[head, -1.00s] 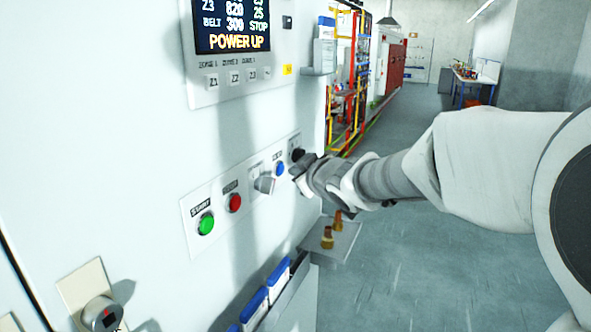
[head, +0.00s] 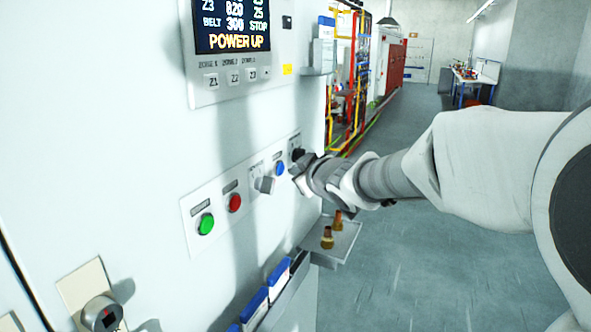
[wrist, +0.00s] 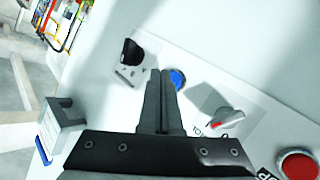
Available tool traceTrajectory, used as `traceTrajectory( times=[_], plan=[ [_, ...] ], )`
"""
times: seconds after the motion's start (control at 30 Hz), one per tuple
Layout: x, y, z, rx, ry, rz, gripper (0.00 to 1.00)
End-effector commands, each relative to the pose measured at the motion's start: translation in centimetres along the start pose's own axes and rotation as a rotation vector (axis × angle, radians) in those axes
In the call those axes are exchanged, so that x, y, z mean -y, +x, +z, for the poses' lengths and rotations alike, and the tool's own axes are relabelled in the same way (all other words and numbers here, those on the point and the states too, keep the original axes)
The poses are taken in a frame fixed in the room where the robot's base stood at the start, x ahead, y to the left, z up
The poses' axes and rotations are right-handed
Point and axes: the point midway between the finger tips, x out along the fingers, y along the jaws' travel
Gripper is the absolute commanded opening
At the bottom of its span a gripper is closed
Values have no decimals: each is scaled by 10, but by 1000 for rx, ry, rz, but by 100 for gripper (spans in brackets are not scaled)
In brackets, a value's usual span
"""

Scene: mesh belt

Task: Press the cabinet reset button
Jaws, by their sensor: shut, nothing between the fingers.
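The cabinet's control strip carries a blue button (head: 280,168), whose label is too small to read. The blue button also shows in the wrist view (wrist: 177,79), just right of my fingertips and partly hidden by them. My gripper (wrist: 160,75) is shut and empty, its fingers pointing toward the panel beside the blue button. In the head view my gripper (head: 296,170) is close to the strip, just right of the blue button. I cannot tell whether the fingertips touch the panel or the button.
A grey selector knob (head: 265,184), a red button (head: 235,202) and a green button (head: 206,223) sit left of the blue one. A black knob (head: 298,154) is on its right. Below, a small shelf (head: 345,236) with brass parts juts out. Open floor lies to the right.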

Motion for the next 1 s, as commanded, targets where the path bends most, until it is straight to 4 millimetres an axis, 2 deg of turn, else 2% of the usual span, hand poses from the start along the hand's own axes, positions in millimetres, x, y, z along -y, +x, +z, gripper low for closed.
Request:
traceTrajectory(
  times=[1.0],
  plan=[
    [7, 9, -6, -1, 0, 0, 0]
  ],
)
